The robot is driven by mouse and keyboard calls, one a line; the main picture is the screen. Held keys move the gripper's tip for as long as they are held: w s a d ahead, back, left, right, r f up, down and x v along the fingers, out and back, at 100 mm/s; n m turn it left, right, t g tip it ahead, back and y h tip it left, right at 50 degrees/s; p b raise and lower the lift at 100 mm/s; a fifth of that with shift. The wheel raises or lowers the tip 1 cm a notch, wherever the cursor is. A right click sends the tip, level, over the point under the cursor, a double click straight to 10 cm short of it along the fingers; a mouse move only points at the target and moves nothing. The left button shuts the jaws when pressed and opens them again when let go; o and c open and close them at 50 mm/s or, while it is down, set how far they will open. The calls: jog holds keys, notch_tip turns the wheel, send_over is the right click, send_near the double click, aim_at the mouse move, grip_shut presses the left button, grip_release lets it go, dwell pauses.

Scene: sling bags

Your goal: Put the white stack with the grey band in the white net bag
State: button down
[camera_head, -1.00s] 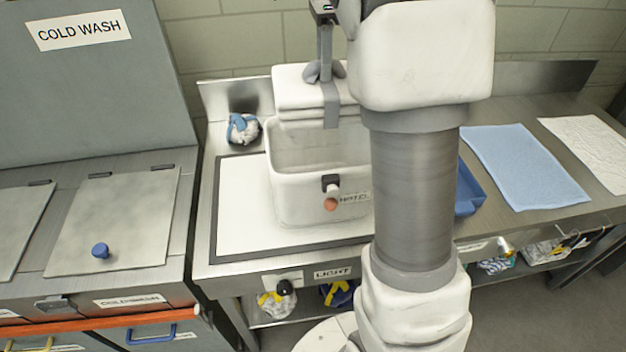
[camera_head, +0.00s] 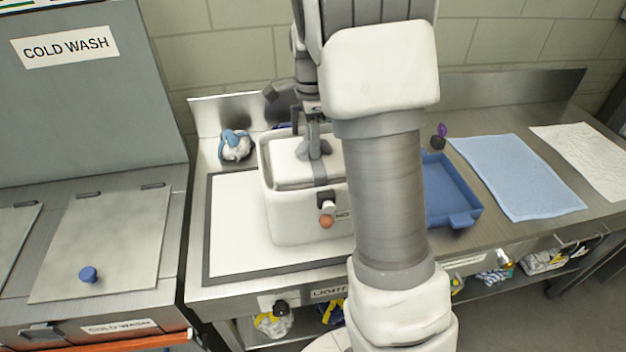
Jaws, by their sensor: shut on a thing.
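The white stack with the grey band (camera_head: 289,172) is within the open mouth of the white net bag (camera_head: 288,216), its top near the rim. My gripper (camera_head: 315,151) reaches down from above and is shut on the stack at its grey band. The bag stands upright on a white mat, with a dark toggle and an orange-brown ball on its front. My arm hides the bag's right side and part of its label. I cannot see whether the stack touches the bag's bottom.
The bag's white mat (camera_head: 228,240) has a dark border. A blue-and-white bundle (camera_head: 235,146) lies behind it at the left. Right of my arm are a blue tray (camera_head: 447,188), a blue cloth (camera_head: 515,175) and a white cloth (camera_head: 585,150). A wall backs the counter.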

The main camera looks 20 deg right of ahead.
notch_tip(320, 180, down, 12)
jog(key=shift+r, duration=0.25)
dwell(0.3)
jog(key=shift+f, duration=0.15)
jog(key=c, duration=0.5)
grip_release()
